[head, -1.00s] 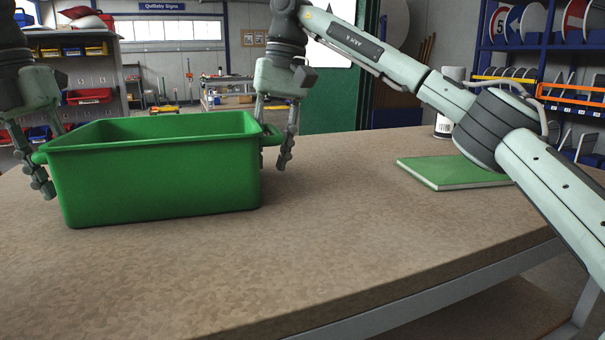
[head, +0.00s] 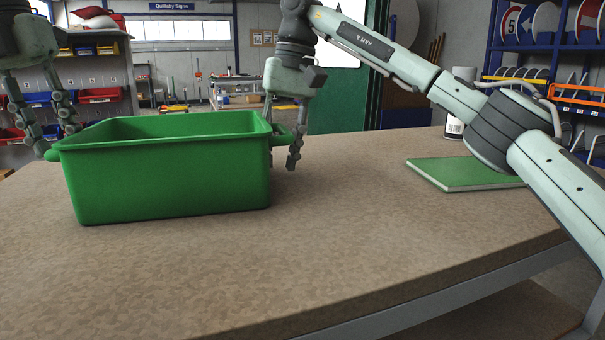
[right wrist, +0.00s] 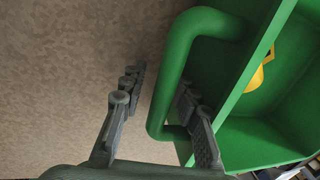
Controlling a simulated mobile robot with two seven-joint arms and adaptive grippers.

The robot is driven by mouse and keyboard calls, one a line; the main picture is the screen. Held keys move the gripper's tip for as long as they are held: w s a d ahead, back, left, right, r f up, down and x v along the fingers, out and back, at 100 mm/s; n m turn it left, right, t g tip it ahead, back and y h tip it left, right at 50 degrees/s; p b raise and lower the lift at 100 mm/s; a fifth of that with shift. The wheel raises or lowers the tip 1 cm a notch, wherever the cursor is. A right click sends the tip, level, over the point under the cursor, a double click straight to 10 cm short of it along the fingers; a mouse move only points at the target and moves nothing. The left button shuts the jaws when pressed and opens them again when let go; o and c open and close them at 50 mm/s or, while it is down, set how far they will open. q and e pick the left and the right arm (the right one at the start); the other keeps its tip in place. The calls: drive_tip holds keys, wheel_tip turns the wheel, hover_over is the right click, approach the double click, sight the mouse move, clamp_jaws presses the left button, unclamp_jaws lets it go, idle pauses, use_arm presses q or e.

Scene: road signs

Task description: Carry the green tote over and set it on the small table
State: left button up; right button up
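The green tote (head: 168,180) stands upright on the brown workbench (head: 330,250). My right gripper (head: 283,146) is at the tote's right handle (head: 284,134). In the right wrist view its fingers (right wrist: 158,92) are apart: one is outside the handle (right wrist: 172,80), the other between handle and tote wall. A gap shows between the outer finger and the handle. My left gripper (head: 57,142) is at the tote's left end, fingers spread, near the left handle (head: 53,154). Whether it touches is unclear. A yellow item (right wrist: 260,74) shows inside the tote. I cannot identify the small table.
A green-topped flat board (head: 465,173) lies on the bench at right, under my right arm. A white canister (head: 455,118) stands behind it. The front middle of the bench is clear. Shelves of signs (head: 540,30) stand at the back right.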

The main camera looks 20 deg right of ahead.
wheel_tip(320, 180, up, 12)
drive_tip(key=d, duration=0.2)
drive_tip(key=shift+s, duration=0.15)
drive_tip(key=shift+d+f, duration=0.1)
drive_tip(key=shift+f, duration=0.05)
idle(0.6)
